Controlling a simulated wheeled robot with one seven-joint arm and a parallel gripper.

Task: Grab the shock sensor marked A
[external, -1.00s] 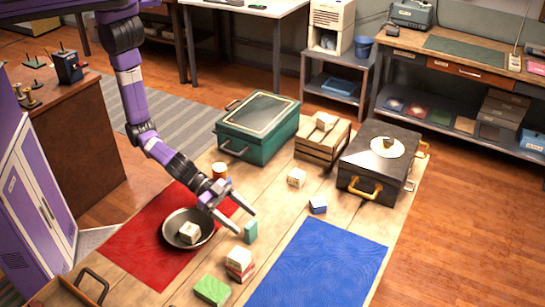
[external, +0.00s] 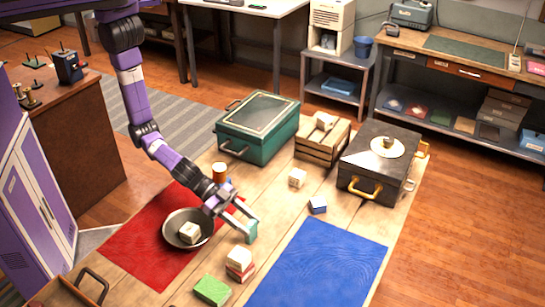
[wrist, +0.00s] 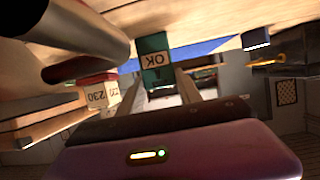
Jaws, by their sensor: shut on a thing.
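My gripper (external: 251,228) is low over the table, shut on a small teal block (external: 252,236). In the wrist view the teal block (wrist: 154,48) sits between the fingers (wrist: 158,85), its near face marked "OK" and upside down. I cannot tell whether it is clear of the table. I cannot read a mark A on any block. Other small blocks lie around: a white one (external: 190,231) in a round pan (external: 171,238), a white and red stack (external: 239,261), a green block (external: 212,291), a white and blue block (external: 318,205) and a white block (external: 297,177).
The pan stands on a red mat (external: 130,245); a blue mat (external: 325,265) lies to the right. A green case (external: 257,128), a wooden crate (external: 318,152) and a black case (external: 365,180) stand at the back. An orange cylinder (external: 219,171) is near my arm.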

